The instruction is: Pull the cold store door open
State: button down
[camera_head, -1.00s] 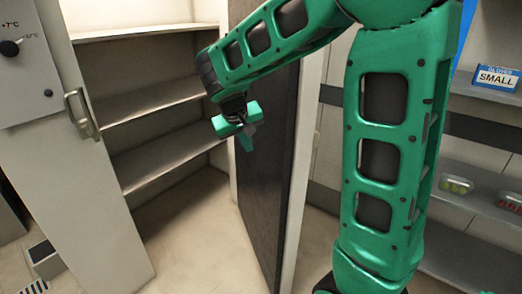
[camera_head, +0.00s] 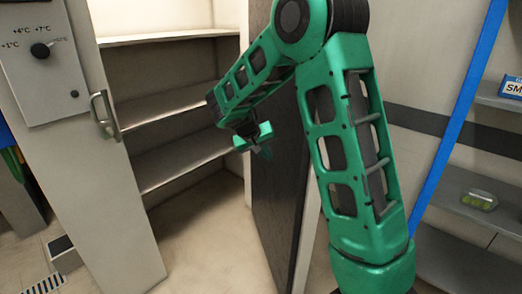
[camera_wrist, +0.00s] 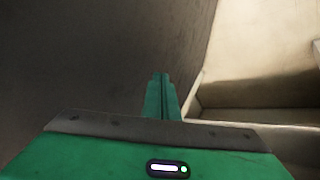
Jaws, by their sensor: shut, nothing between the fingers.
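The cold store door (camera_head: 280,200) stands open on the right side of the opening, showing a dark inner face and a pale edge. My gripper (camera_head: 264,146) is in front of this dark face, near the door's free-standing upper part. In the wrist view, the shut fingers (camera_wrist: 162,97) hold nothing, with a dark grey surface close on their left. I cannot tell whether they touch it. A metal handle (camera_head: 105,115) is on the pale front panel (camera_head: 105,205) left of the opening, well apart from my gripper.
Inside the opening are empty shelves (camera_head: 185,160) and bare floor. A control box (camera_head: 45,70) with a dial is on the left panel.

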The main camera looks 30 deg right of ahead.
jog(key=d, duration=0.3)
jog(key=d+f, duration=0.1)
jog(key=shift+s+d, duration=0.3)
jog(key=shift+d, duration=0.1)
